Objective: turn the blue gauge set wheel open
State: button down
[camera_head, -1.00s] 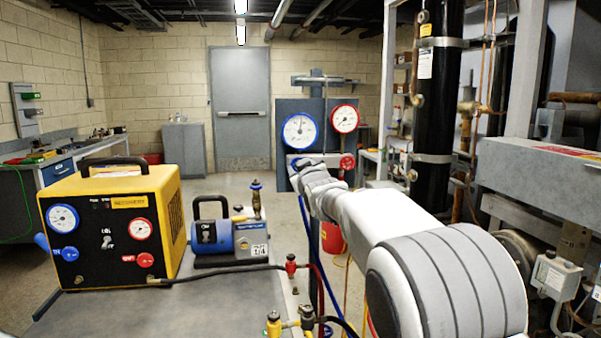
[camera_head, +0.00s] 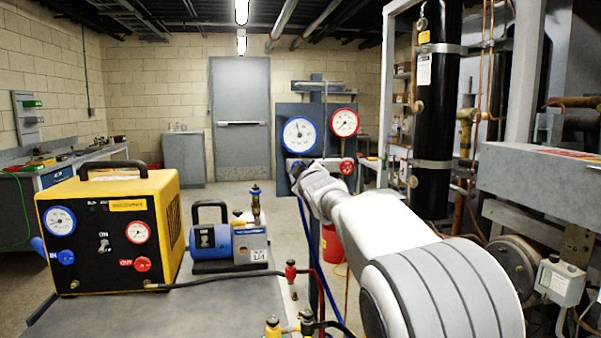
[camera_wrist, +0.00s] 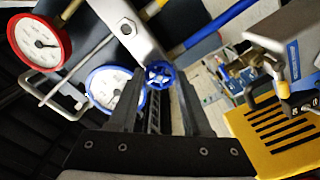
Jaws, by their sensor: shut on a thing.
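The blue wheel (camera_wrist: 160,74) of the gauge set lies between the fingertips of my gripper (camera_wrist: 160,82) in the wrist view, and the fingers are shut on it. In the head view my gripper (camera_head: 304,170) is at the lower left of the manifold, below the blue-rimmed gauge (camera_head: 299,134), and hides most of the wheel. The blue gauge also shows in the wrist view (camera_wrist: 108,88), partly behind a finger. The red-rimmed gauge (camera_head: 344,123) is to its right, with a red wheel (camera_head: 346,166) below it.
A yellow recovery machine (camera_head: 110,235) and a blue vacuum pump (camera_head: 230,243) stand on the grey cart top (camera_head: 190,305) at left. A black cylinder (camera_head: 436,110) and the rack are close on the right.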

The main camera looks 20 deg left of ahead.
jog(key=shift+c, duration=1.7)
grip_release()
jog(key=v, duration=1.7)
jog(key=shift+s, duration=0.25)
jog(key=shift+d+b, duration=0.1)
jog(key=shift+b, duration=0.2)
